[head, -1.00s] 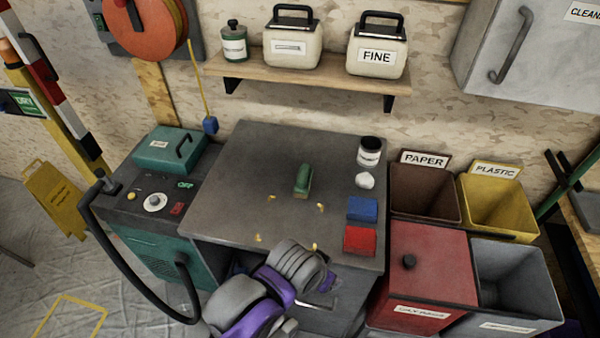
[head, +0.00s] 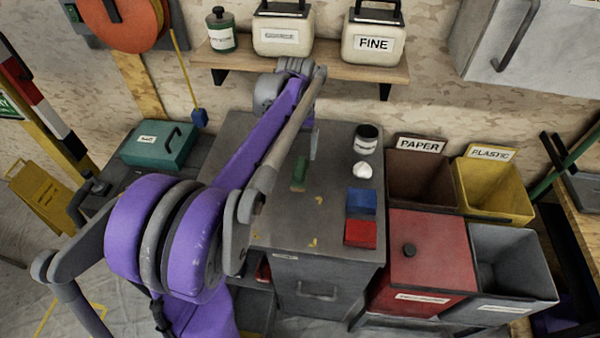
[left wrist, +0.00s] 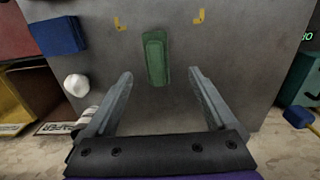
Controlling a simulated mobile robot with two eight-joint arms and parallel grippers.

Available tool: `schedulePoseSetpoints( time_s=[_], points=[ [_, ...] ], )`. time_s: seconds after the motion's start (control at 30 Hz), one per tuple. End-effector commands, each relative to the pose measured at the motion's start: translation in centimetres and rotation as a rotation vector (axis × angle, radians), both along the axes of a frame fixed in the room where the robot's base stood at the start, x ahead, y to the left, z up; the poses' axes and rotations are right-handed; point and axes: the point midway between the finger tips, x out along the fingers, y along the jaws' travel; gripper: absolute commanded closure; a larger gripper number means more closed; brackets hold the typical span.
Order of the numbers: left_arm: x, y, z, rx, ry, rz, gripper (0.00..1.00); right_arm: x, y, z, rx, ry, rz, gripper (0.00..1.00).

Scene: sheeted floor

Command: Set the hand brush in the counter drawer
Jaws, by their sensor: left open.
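The green hand brush (head: 299,173) lies on the grey counter top (head: 335,215). It also shows in the left wrist view (left wrist: 156,58), lying lengthwise just beyond the fingertips. My left gripper (head: 313,143) is over the counter near the brush; the arm partly hides it in the head view. In the left wrist view the left gripper (left wrist: 160,74) is open, with its two fingers apart and nothing between them. The counter drawer (head: 318,292) shows its front and handle below the counter top; none of its inside is visible. My right gripper is not in view.
A blue block (head: 361,202), a red block (head: 360,233), a white lump (head: 362,170) and a dark-lidded jar (head: 367,139) stand along the counter's right side. Yellow corner marks lie on the top. A shelf (head: 352,76) overhangs behind. Bins (head: 430,262) stand right.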

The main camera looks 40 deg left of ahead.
Motion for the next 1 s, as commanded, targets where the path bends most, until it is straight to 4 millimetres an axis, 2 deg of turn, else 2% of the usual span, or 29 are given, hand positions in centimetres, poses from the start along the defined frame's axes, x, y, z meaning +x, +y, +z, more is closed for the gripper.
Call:
schedulePoseSetpoints(
  time_s=[0.1,0.33,0.5,0.6,0.9,0.93,1.0],
  points=[
    [0.1,0.0,-1.9,0.0,0.0,-0.001,0.1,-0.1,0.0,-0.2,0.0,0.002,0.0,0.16],
    [0.4,-0.1,-3.6,0.0,-0.001,-0.002,0.1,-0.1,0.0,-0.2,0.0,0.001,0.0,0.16],
    [1.3,-0.1,-6.1,0.001,-0.002,-0.003,0.1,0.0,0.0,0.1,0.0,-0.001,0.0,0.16],
    [1.1,-0.1,-7.3,0.001,-0.002,-0.002,0.1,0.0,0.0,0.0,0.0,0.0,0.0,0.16],
    [1.1,-0.2,-8.0,0.001,-0.002,-0.002,0.1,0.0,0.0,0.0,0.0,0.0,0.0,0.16],
    [1.1,-0.2,-7.9,0.001,-0.002,-0.002,0.12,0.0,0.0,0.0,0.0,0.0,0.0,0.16],
    [1.1,-0.2,-7.9,0.001,-0.002,-0.002,0.24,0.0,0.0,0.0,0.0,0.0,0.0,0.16]
  ],
)
